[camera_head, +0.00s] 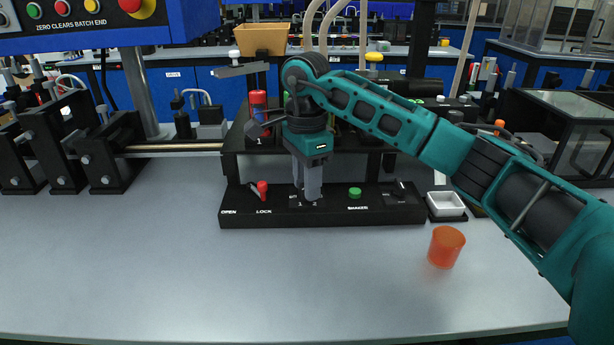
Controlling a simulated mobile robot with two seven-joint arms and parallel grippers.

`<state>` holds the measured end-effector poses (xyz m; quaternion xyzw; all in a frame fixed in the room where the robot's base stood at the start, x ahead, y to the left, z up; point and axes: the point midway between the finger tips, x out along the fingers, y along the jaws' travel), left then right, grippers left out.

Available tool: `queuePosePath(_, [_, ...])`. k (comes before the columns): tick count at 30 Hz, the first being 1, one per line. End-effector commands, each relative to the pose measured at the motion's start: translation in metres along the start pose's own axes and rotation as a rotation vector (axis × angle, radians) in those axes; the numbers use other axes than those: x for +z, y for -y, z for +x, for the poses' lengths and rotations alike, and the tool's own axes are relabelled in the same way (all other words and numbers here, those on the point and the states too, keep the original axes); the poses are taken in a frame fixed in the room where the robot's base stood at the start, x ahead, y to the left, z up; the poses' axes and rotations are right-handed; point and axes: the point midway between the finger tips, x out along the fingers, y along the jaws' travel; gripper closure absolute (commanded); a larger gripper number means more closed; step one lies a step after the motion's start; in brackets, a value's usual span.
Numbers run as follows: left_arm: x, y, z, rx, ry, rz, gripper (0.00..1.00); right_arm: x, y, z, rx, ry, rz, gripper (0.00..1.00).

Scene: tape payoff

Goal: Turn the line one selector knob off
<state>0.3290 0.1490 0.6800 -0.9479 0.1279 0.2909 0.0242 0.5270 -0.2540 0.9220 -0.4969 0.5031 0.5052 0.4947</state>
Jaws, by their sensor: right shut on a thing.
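A long black control panel (335,212) lies on the grey bench. It bears a red-tipped lever between the words OPEN and LOCK, a green button marked SHAKER, and a small black switch at its right end. My right gripper (309,196) points straight down at the panel's middle, its pale fingers shut on the selector knob. The fingers and wrist hide most of the knob, so I cannot tell which way it points. The marks 1 and 2 show just below the fingers. My left gripper is out of view.
An orange cup (446,246) and a small white tray (446,204) stand right of the panel, below my right forearm. A black stand with a red-topped part (258,104) rises behind. Black blocks with a metal rod (170,147) are at left.

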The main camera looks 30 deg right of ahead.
Motion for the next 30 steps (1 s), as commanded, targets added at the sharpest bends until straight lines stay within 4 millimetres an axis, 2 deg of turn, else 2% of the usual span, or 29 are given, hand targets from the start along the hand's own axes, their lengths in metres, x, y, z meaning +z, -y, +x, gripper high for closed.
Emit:
queuePosePath(9, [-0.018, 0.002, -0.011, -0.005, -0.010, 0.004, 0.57, 0.000, -0.001, -0.003, 0.002, 0.004, 0.271, 0.97])
queuePosePath(21, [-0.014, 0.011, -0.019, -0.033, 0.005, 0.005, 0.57, 0.000, -0.001, -0.002, 0.002, 0.011, 0.639, 0.97])
queuePosePath(30, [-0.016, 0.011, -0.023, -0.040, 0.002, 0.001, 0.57, 0.000, 0.000, -0.001, 0.001, 0.014, 0.835, 0.97])
